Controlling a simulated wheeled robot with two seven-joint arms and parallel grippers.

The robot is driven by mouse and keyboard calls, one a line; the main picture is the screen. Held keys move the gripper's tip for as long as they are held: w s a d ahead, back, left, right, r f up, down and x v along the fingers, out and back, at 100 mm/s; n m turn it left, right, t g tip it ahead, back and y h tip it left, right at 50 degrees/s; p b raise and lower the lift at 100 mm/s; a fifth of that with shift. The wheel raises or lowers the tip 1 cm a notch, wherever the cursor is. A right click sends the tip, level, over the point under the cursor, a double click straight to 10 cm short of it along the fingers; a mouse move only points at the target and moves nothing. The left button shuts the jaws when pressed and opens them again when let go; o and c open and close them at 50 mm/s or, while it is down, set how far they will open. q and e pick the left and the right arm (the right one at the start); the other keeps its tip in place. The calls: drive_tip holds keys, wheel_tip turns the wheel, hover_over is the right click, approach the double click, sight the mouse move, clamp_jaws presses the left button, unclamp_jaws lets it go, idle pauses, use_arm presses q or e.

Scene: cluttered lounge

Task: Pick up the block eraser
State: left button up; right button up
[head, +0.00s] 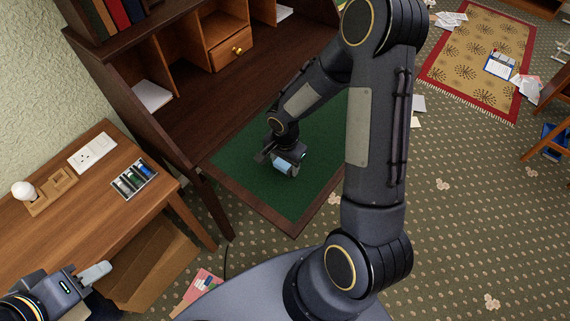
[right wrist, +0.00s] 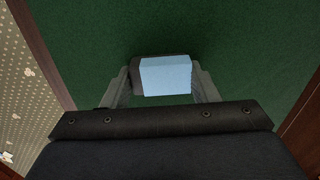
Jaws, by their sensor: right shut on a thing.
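The block eraser (right wrist: 166,76) is light blue with a dark grey end. In the right wrist view it lies between the two fingers of my right gripper (right wrist: 163,84), which touch its ends. In the head view the eraser (head: 283,167) shows under my right gripper (head: 284,164), over the green desk surface (head: 236,165). I cannot tell whether it touches the surface or is slightly above it. My left gripper (head: 85,279) is at the lower left, below the wooden side table; only part of it shows, and its opening is unclear.
The dark desk has cubbyholes, a small drawer (head: 231,48) and a paper stack (head: 152,95). A side table (head: 98,213) holds a tray of bottles (head: 134,179), a socket strip (head: 92,152) and a bulb (head: 24,190). Papers litter the carpet. The green surface is clear around the eraser.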

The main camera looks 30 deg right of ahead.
drive_tip(key=shift+r, duration=0.6)
drive_tip(key=r, duration=0.2)
drive_tip(key=shift+s+d+r, duration=0.1)
drive_tip(key=shift+d+r, duration=0.2)
drive_tip(key=shift+r, duration=0.05)
drive_tip(key=s+d+r, duration=0.8)
drive_tip(key=d+r, duration=0.1)
drive_tip(key=d, duration=0.1)
drive_tip(key=shift+s+d+b, duration=0.15)
drive_tip(key=shift+d+b, duration=0.15)
drive_tip(key=shift+b, duration=0.1)
